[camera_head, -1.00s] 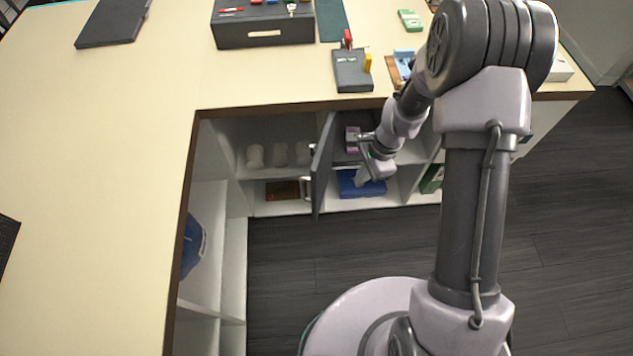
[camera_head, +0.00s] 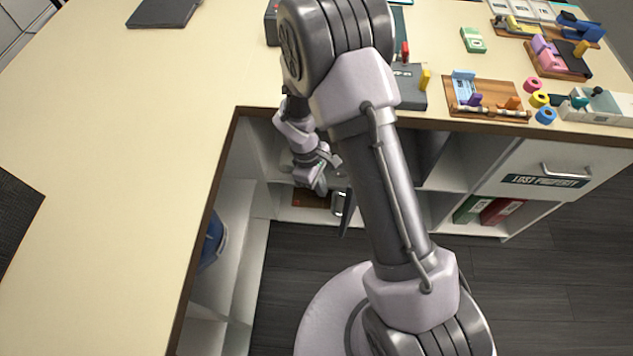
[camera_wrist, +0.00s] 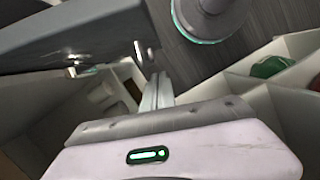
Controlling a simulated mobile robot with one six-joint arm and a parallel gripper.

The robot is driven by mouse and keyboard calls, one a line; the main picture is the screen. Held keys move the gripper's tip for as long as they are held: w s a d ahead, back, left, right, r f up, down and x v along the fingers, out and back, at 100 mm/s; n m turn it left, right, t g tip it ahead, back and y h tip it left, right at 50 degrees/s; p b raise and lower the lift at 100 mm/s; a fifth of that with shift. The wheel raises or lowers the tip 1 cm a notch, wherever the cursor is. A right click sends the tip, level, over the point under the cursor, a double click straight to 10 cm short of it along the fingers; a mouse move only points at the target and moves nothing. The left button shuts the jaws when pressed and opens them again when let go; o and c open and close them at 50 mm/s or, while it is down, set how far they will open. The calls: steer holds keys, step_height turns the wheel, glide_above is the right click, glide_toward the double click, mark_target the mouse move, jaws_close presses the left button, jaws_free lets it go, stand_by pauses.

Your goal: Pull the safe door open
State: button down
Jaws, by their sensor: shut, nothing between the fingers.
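The safe door (camera_head: 345,222) is a dark grey panel standing ajar below the counter, turned nearly edge-on in the head view and mostly hidden by my arm. Its pale bar handle (camera_head: 338,203) is on its left face. In the wrist view the door (camera_wrist: 70,32) fills the upper left, with metal handle posts (camera_wrist: 140,50) at its lower side. My gripper (camera_head: 321,188) is on the left of the door, close to the handle. In the wrist view my gripper (camera_wrist: 158,88) has its fingers together and empty. I cannot tell whether it touches the door.
The counter (camera_head: 180,90) overhangs the cubbies. A lost property drawer (camera_head: 545,170) and green and red binders (camera_head: 500,210) are to the right. A brown board (camera_head: 310,198) lies in the cubby behind my gripper. Dark floor (camera_head: 530,285) is clear in front.

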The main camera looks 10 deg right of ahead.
steer(key=s+d+f+b, duration=0.2)
steer(key=s+d+f, duration=0.1)
steer(key=shift+d+f, duration=0.3)
steer(key=shift+d, duration=0.1)
steer(key=shift+s, duration=0.1)
